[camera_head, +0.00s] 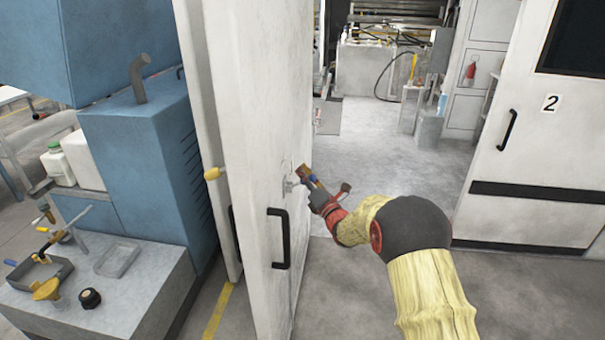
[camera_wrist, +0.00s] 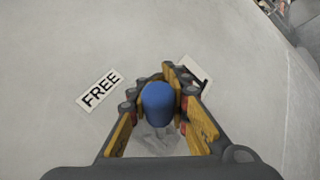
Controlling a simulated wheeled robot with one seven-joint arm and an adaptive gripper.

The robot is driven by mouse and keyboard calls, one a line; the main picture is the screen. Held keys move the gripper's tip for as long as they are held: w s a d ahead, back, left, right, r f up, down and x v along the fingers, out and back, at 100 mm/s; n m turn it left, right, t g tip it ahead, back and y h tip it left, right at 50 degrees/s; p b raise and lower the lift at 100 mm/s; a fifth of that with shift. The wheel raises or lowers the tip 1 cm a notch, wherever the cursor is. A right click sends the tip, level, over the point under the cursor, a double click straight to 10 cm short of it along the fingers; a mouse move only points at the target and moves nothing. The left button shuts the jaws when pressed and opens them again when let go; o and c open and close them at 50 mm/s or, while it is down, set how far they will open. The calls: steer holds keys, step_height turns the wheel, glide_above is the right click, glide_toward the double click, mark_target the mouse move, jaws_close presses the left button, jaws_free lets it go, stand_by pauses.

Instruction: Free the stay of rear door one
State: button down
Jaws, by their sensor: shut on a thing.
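A tall white door (camera_head: 250,120) stands nearly edge-on to me in the head view, with a black bar handle (camera_head: 278,238) low on it. My gripper (camera_head: 307,178) is at the door's right-hand face. In the wrist view my gripper (camera_wrist: 160,85) is shut on a blue-capped stay handle (camera_wrist: 158,103), one finger on each side. A grey metal fitting (camera_head: 290,184) shows between gripper and door. A label reading FREE (camera_wrist: 100,91) is on the white face left of the handle. A second label (camera_wrist: 197,70) is mostly hidden behind a finger.
A second white panel with a yellow knob (camera_head: 212,173) stands close behind the door, left. A blue machine (camera_head: 145,150) and a grey bench (camera_head: 150,290) with loose items are further left. A white door numbered 2 (camera_head: 535,130) is at right. The floor (camera_head: 400,160) between is clear.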

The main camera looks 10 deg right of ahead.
steer(key=shift+r, duration=0.1)
steer(key=c, duration=1.7)
jaws_free()
steer(key=shift+o, duration=0.2)
steer(key=v, duration=1.2)
